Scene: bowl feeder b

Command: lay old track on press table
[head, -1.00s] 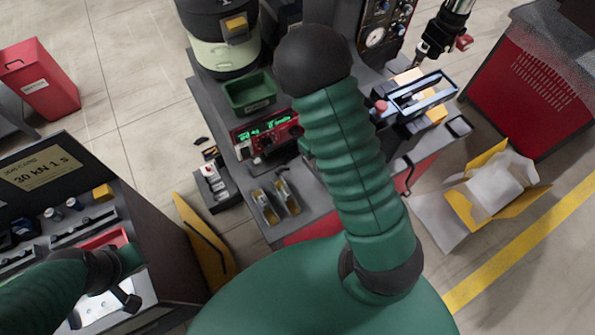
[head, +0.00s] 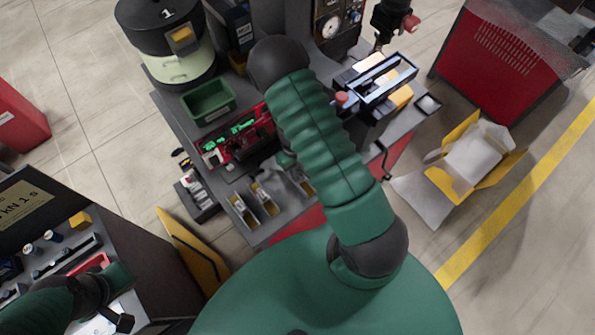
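My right gripper (head: 264,140) appears as a dark shape beside the red controller, mostly hidden behind my green upper arm. Its fingers cannot be made out, nor whether it holds anything. My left gripper (head: 122,321) is at the bottom left, low over the bright plate of the press table (head: 92,328). Its fingertips are unclear. A long blue-silver track-like frame (head: 385,80) sits on the right part of the feeder bench. I cannot tell if it is the old track. I see no separate track on the visible part of the press table.
The grey bench (head: 172,112) carries a black and pale bowl feeder (head: 165,35), a green bin (head: 208,101) and a red controller (head: 225,145). A yellow panel (head: 192,250) stands between press and bench. An open carton (head: 470,160) lies at right. Floor shows at upper left.

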